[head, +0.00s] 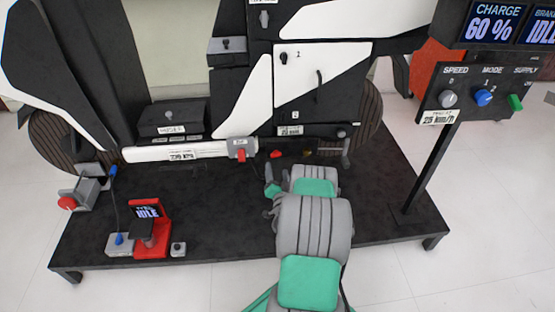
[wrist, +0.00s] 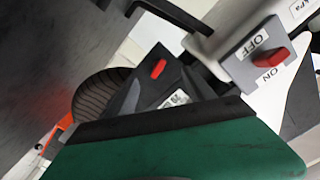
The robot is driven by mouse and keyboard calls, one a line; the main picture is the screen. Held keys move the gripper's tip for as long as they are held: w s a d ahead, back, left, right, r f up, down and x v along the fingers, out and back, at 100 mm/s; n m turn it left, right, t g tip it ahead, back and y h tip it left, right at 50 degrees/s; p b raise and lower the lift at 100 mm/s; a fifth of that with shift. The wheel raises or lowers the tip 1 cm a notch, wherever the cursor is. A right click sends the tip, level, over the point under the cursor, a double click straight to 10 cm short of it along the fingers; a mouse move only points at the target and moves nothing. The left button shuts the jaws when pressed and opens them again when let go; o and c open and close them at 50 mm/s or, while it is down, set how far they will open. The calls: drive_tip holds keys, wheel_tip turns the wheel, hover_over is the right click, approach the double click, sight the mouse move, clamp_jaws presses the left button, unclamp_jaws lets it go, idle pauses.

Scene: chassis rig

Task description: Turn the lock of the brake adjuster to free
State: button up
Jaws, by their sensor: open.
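A small red oblong piece (wrist: 158,69) sits on a dark block in the wrist view, above a small label that is partly hidden. It looks like the red piece (head: 276,154) under the centre of the rig in the head view. I cannot tell for sure that it is the brake adjuster's lock, and I read no lock or free marking. My gripper (head: 271,180) is open just below and in front of it, apart from it, and appears empty. The green and black part low in the wrist view covers the block's lower side.
A grey box with a red ON/OFF switch (wrist: 270,57) is close by; it ends the white bar (head: 175,151) in the head view. A grey lever (head: 346,152) stands to the right. A red display stand (head: 152,232) is front left, and a control post (head: 430,170) is right.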

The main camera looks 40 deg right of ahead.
sight(276, 156)
drive_tip(key=w+d+n, duration=0.1)
drive_tip(key=w+n, duration=0.1)
drive_tip(key=n, duration=0.1)
drive_tip(key=w+d+n, duration=0.2)
drive_tip(key=n, duration=0.1)
drive_tip(key=w+d+n+b, duration=0.1)
drive_tip(key=w+d+n, duration=0.1)
drive_tip(key=shift+w+n, duration=0.15)
drive_tip(key=shift+n, duration=0.25)
drive_tip(key=shift+c, duration=0.5)
